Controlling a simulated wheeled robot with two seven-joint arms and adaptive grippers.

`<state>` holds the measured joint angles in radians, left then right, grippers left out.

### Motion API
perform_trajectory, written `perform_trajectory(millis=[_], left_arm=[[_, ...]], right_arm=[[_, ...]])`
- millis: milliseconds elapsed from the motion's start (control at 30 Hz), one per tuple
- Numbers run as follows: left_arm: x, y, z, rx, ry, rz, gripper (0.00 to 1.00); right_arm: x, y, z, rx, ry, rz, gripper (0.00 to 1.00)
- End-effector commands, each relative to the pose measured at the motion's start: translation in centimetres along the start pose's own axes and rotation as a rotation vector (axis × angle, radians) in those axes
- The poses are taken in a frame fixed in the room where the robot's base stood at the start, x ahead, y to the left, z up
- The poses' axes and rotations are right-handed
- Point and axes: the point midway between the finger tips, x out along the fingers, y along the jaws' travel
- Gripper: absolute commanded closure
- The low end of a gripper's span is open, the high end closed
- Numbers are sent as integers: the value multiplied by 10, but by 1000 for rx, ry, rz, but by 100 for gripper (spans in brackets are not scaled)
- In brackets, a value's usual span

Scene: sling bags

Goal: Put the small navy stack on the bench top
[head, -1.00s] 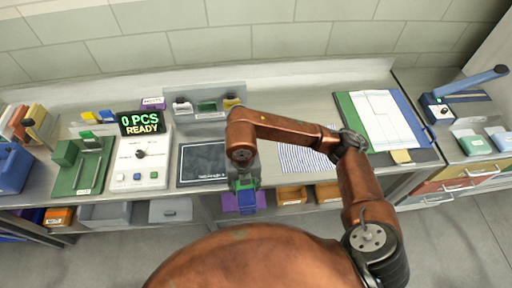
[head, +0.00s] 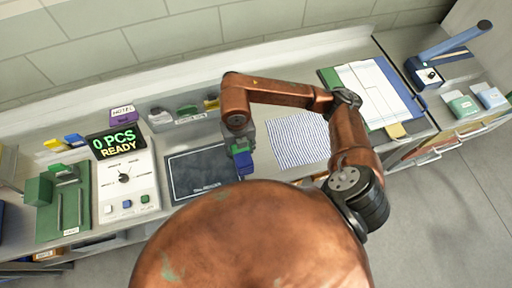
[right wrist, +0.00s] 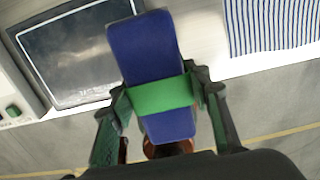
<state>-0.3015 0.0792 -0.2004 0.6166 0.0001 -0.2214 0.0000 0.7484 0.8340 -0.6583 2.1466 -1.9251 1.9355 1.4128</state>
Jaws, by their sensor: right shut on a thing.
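My right gripper (head: 238,146) is shut on the navy stack (head: 243,163), a blue block with a green band around its middle. In the right wrist view the gripper (right wrist: 160,98) has one finger on each side of the band, and the navy stack (right wrist: 145,45) sticks out past the fingertips. The stack is held over the front edge of the bench top (head: 258,152), between a dark pad and a striped cloth. Its height above the surface is hard to tell. My left gripper is not in view.
The dark pad (head: 203,172) lies left of the stack and the striped cloth (head: 298,138) right of it. A counter box (head: 125,180) reading "0 PCS READY" stands further left. A grey holder (head: 185,118) stands behind. A narrow bare strip of bench separates pad and cloth.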

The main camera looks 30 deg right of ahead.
Motion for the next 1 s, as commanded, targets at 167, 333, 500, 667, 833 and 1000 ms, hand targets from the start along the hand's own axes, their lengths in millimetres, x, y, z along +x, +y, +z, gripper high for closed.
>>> perform_trajectory(millis=[167,333,500,667,833,1000], left_arm=[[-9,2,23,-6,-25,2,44],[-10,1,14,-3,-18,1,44],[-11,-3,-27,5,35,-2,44],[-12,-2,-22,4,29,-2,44],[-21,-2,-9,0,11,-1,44],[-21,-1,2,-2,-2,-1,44]], right_arm=[[27,-36,20,10,14,-7,92],[54,-56,28,8,13,-5,92],[64,-64,31,7,11,-2,92],[75,-73,33,9,12,-6,92],[98,-71,32,7,12,-2,92],[104,-72,32,5,10,-3,92]])
